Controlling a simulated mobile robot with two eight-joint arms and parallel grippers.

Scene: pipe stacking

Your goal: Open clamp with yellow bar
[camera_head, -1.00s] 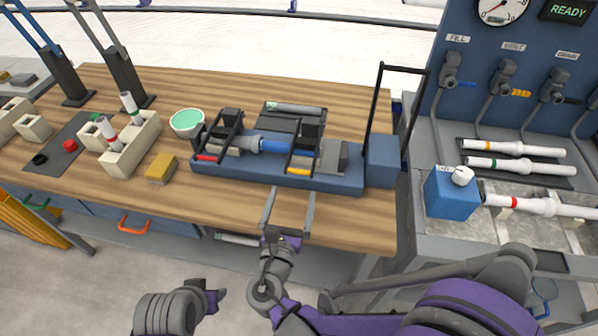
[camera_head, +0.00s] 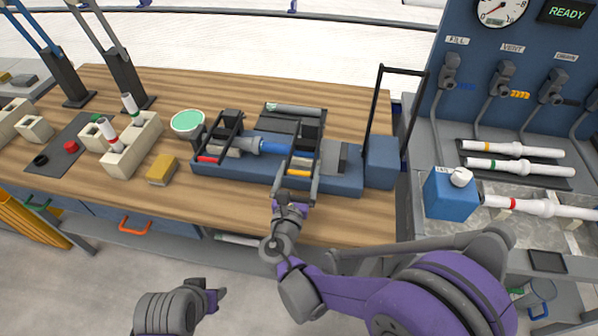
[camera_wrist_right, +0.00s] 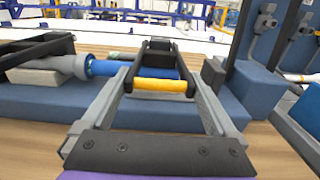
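The clamp with the yellow bar (camera_head: 301,172) is on the right part of the blue fixture (camera_head: 338,185). Its black frame lies down over the blue pipe section. In the right wrist view the yellow bar (camera_wrist_right: 160,86) lies across, between the two fingers of my right gripper (camera_wrist_right: 158,95). The fingers are apart, one on each side of the bar; whether they touch it I cannot tell. In the head view my right gripper (camera_head: 296,180) reaches over the fixture's front edge. My left gripper (camera_head: 214,300) shows only in part at the lower left, off the table.
A second clamp with a red bar (camera_head: 209,158) sits on the fixture's left. A blue block with a tall black handle (camera_head: 383,160) stands at its right end. A yellow block (camera_head: 161,169) and green-topped cup (camera_head: 187,121) are further left. The table front is clear.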

